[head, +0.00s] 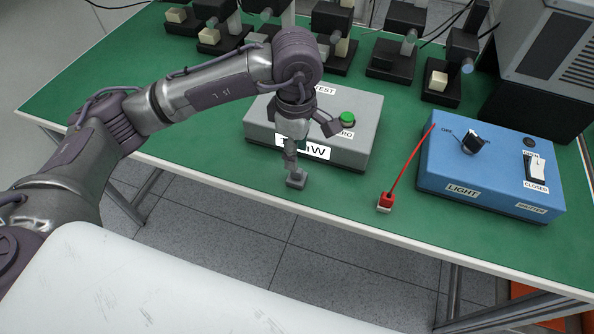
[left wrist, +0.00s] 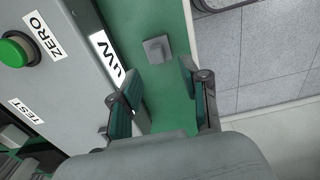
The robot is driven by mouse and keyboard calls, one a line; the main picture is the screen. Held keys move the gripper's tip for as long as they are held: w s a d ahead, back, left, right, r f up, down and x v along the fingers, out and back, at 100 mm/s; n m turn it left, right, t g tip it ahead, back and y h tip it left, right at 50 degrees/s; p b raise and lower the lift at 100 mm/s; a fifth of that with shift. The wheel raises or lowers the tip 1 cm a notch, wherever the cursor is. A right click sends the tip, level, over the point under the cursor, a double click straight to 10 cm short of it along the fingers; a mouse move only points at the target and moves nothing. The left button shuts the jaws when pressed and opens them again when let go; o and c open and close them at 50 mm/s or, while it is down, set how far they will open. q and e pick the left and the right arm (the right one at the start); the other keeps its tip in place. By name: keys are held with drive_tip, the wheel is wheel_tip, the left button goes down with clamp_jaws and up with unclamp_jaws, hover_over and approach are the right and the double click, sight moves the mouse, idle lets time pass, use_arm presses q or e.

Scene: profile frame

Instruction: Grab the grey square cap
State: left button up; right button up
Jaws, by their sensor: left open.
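The grey square cap (head: 297,179) lies on the green bench top in front of the grey box. It also shows in the left wrist view (left wrist: 157,50), as a small square with a raised middle. My left gripper (head: 312,150) is open and empty, over the front of the grey box and the bench edge strip. In the left wrist view my left gripper (left wrist: 159,80) has its two fingers spread, with the cap ahead, beyond the fingertips. In the head view one finger overlaps the cap's back side; I cannot tell if they touch. My right gripper is not in view.
The grey box (head: 362,120) with a green button (head: 347,118) stands right behind the cap. Black fixtures line the back. The bench's front edge is close.

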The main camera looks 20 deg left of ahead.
sight(297, 175)
use_arm(q)
drive_tip(key=shift+f, duration=0.9)
drive_tip(key=shift+f+p, duration=0.55)
drive_tip(key=shift+f, duration=0.1)
wheel_tip(297, 175, down, 4)
drive_tip(key=shift+w+r+p, duration=0.1)
drive_tip(key=shift+r+p, duration=0.15)
drive_tip(key=shift+p, duration=0.35)
drive_tip(key=shift+f, duration=0.3)
clamp_jaws()
